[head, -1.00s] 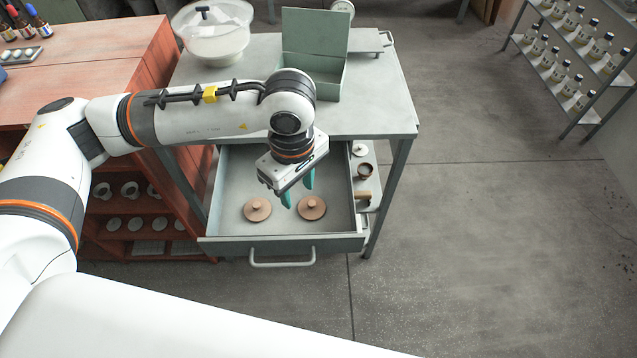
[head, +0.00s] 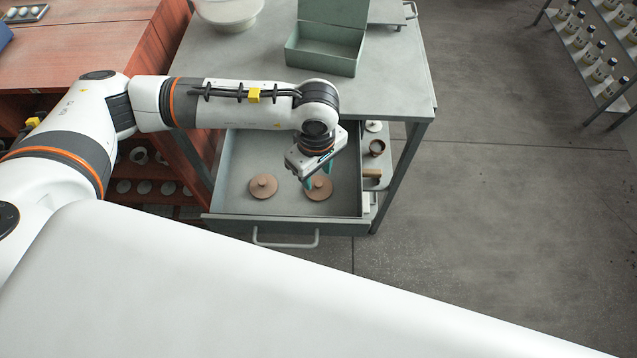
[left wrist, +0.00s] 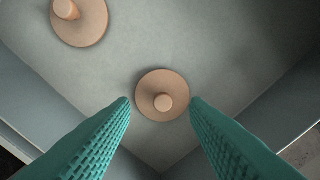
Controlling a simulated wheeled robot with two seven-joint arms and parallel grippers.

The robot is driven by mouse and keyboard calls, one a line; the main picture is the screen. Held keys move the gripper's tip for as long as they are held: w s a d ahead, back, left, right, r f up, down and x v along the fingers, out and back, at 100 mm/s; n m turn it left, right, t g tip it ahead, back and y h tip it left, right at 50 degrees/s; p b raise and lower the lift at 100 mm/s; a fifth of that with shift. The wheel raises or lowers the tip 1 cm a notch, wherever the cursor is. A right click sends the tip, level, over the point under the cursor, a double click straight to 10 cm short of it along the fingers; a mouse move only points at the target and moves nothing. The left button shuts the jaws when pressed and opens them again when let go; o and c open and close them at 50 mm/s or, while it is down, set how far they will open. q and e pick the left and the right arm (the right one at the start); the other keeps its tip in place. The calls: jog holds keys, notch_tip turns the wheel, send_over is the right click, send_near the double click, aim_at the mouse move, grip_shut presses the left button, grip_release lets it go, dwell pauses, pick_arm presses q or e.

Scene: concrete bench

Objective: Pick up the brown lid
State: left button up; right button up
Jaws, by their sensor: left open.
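Two round brown lids with small knobs lie flat in the open drawer. The right lid (head: 318,188) is under my left gripper (head: 320,186) in the head view. The left lid (head: 263,187) lies apart from it. In the left wrist view one lid (left wrist: 162,95) sits just beyond and between the two teal fingertips of my left gripper (left wrist: 160,103). The other lid (left wrist: 80,20) is at the upper left. My left gripper is open and empty, pointing down over the drawer. I cannot tell its exact height above the lid. My right gripper is not seen.
The drawer (head: 235,205) has raised walls and a front handle (head: 285,243). On the bench (head: 395,95) above stands an open green box (head: 322,55). A small brown pot (head: 377,147) is on a shelf right of the drawer. A red wooden shelf unit (head: 100,50) stands left.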

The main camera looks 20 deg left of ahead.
aim_at(318, 183)
pick_arm(q)
notch_tip(318, 183, down, 3)
jog(key=shift+w+d+f, duration=0.1)
jog(key=shift+d, duration=0.05)
jog(key=shift+c, duration=0.3)
grip_shut()
